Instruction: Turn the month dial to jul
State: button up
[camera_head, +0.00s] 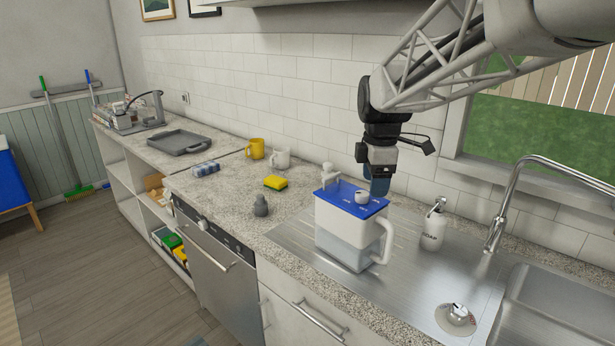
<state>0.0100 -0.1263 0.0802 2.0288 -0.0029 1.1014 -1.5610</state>
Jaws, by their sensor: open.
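A pitcher (346,240) with a white body, a clear lower part, a handle on the right and a blue lid (340,204) stands upright on the steel drainboard. A small round white dial (362,197) sits on the right part of the lid. White marks on the lid around it are too small to read. My gripper (380,187) points down just right of and behind the dial, close to the lid's back edge. Its jaws are open and hold nothing that I can see. The gap between the fingers is hard to see, and I cannot tell whether they touch the lid.
A soap bottle (433,228) stands right of the pitcher, before the faucet (507,205) and sink (555,305). A grey weight-shaped object (261,207), a sponge (276,183), a yellow mug (255,149) and a white mug (281,159) stand left.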

aim_at(362, 193)
jog(key=w+n, duration=0.2)
jog(key=w, duration=0.1)
jog(key=w+n, duration=0.2)
jog(key=w, duration=0.2)
jog(key=w+f+n, duration=0.1)
jog(key=w+n, duration=0.1)
jog(key=w, duration=0.1)
jog(key=shift+w+g, duration=0.15)
jog(key=shift+g, duration=0.15)
jog(key=shift+f, duration=0.2)
jog(key=shift+f, duration=3.8)
jog(key=c, duration=0.9)
